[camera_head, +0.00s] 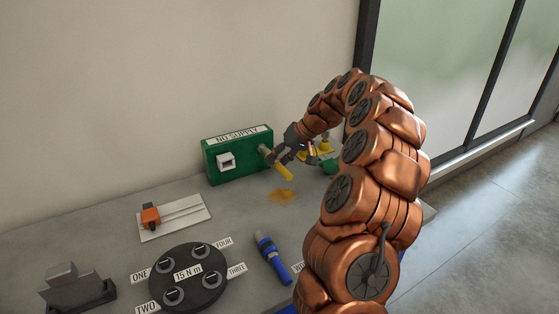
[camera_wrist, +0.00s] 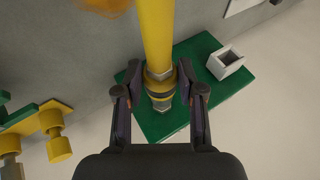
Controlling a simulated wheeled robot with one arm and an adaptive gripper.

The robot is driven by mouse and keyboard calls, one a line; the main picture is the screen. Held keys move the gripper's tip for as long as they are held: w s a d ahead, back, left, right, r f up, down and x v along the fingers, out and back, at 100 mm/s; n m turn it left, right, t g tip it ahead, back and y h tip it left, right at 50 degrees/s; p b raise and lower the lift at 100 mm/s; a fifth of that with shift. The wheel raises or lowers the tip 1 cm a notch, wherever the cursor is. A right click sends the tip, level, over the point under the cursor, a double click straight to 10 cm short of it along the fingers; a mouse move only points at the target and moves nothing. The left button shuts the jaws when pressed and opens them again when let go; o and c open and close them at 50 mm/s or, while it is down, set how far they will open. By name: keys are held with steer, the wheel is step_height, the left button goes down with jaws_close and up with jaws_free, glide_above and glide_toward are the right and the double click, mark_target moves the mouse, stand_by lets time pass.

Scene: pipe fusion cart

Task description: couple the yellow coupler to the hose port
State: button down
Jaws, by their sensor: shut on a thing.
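The yellow coupler (camera_wrist: 157,40) is a long yellow tube with metal hex parts and a yellow collar at one end. It also shows in the head view (camera_head: 282,171), slanting down from the green box's front. My gripper (camera_wrist: 160,92) is shut on the collar end, one finger on each side; it also shows in the head view (camera_head: 278,157). The green box (camera_head: 238,170), labelled "NO SUPPLY", stands behind; its face also fills the wrist view (camera_wrist: 187,62). A metal fitting at the coupler's end meets or nearly meets that face. The hose port itself is hidden, so I cannot tell whether they are joined.
A white square socket (camera_head: 227,161) sticks out of the green box. Other yellow fittings (camera_wrist: 58,146) stand beside it. A blue tool (camera_head: 271,258), a dark round plate (camera_head: 187,292) and a white board with an orange piece (camera_head: 151,216) lie on the grey cart top.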

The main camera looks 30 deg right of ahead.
steer(key=shift+w+d, duration=0.15)
steer(key=shift+w, duration=0.75)
steer(key=c, duration=0.6)
jaws_free()
steer(key=v, duration=1.2)
